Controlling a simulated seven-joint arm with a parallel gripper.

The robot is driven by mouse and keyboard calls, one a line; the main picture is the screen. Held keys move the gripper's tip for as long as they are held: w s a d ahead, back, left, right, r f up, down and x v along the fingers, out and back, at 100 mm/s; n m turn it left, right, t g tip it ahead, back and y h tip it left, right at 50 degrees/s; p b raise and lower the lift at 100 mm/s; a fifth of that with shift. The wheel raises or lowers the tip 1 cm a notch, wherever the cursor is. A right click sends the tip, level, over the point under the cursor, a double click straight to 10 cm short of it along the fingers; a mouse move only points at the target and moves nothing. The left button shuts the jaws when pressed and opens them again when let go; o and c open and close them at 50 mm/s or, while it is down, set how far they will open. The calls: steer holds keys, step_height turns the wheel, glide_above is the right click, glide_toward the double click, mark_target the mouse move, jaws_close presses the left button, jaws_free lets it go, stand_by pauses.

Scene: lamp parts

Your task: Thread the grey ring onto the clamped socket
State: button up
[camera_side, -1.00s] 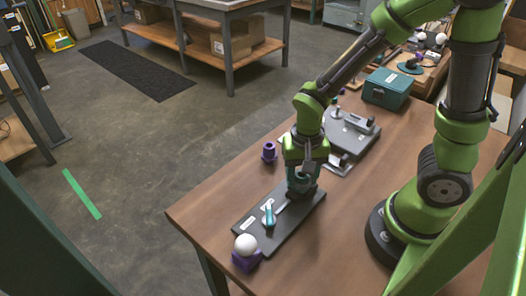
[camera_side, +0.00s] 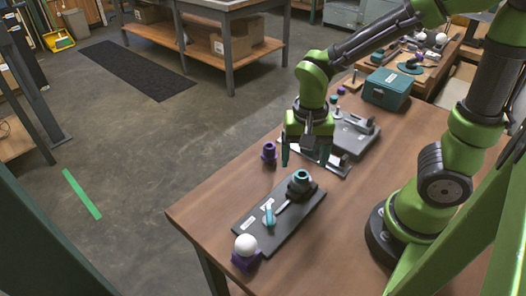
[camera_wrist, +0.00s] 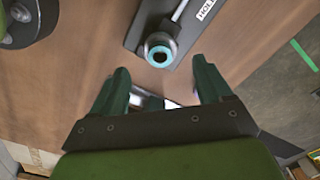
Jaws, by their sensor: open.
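The socket (camera_side: 302,174) has a teal top and stands upright at the far end of a dark clamp plate (camera_side: 254,218) with a teal lever (camera_side: 269,215). In the wrist view the socket (camera_wrist: 158,55) shows as a teal rim around an opening. A grey ring (camera_wrist: 171,42) surrounds that rim; it looks dark in the side view (camera_side: 296,187). How far down it sits is hard to tell. My gripper (camera_side: 305,160) is open and empty, raised above and behind the socket, pointing down. Its two spread fingers (camera_wrist: 161,72) show in the wrist view.
A white ball on a purple holder (camera_side: 246,259) is at the plate's near end. A purple part (camera_side: 269,152) stands left of my gripper. A grey fixture (camera_side: 352,134) and a teal box (camera_side: 387,88) are farther back. The table right of the plate is clear.

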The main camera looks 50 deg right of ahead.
step_height(320, 180, up, 14)
steer(key=s+d+n+t+y, duration=0.1)
steer(key=s+n+t+y, duration=0.1)
steer(key=n+t, duration=0.4)
steer(key=shift+t, duration=0.6)
steer(key=shift+r, duration=0.1)
stand_by(0.9)
